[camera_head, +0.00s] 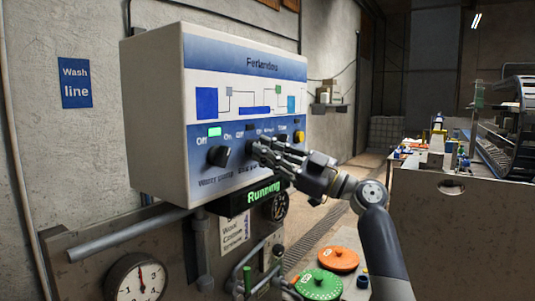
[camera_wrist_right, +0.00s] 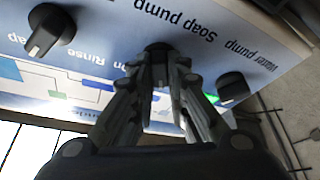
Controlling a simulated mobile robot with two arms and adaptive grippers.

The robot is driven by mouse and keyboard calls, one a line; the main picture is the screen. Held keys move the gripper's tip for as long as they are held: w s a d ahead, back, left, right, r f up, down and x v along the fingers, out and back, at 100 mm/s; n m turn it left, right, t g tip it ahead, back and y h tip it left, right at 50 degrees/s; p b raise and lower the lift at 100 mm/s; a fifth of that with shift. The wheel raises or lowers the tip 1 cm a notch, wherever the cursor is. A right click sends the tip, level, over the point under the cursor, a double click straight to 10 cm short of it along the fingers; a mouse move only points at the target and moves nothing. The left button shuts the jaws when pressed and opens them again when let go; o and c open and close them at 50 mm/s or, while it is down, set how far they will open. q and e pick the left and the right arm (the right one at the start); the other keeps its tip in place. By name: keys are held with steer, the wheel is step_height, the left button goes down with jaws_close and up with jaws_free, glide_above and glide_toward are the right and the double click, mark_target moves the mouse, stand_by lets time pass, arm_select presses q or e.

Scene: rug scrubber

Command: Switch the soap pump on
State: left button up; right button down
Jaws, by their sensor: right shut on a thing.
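The soap pump knob (camera_wrist_right: 160,52) is a dark knob on the white and blue control box (camera_head: 155,120), with "Soap pump" printed beside it in the wrist view. My right gripper (camera_head: 260,150) reaches in from the right and is shut on this knob. The gripper also shows in the wrist view (camera_wrist_right: 162,70), its fingertips on either side of the knob. The fingers hide most of the knob, so I cannot tell its pointer's direction. My left gripper is not in view.
The water pump knob (camera_head: 218,155) sits left of the held knob, under a lit green lamp (camera_head: 214,132). Another dark knob (camera_wrist_right: 48,30) is on the other side. A green "Running" display (camera_head: 263,191) hangs below. A gauge (camera_head: 138,278) and pipes are lower left.

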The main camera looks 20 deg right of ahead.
steer(key=shift+s+a+r+m+t+h+p, duration=0.1)
steer(key=shift+m+t+h+p, duration=0.9)
steer(key=shift+m, duration=1.85)
steer(key=shift+s+a+f+m+t+h+p, duration=0.1)
steer(key=shift+m+t+h+p, duration=0.95)
steer(key=shift+m, duration=1.85)
steer(key=shift+s+a+r+m+t+h+p, duration=0.1)
steer(key=shift+m+t+h+p, duration=0.45)
steer(key=shift+m+h+p, duration=1.6)
steer(key=shift+m+y+b, duration=0.65)
steer(key=shift+m+y, duration=0.05)
steer(key=c, duration=1.6)
jaws_free()
steer(key=shift+o, duration=0.2)
steer(key=shift+d, duration=0.1)
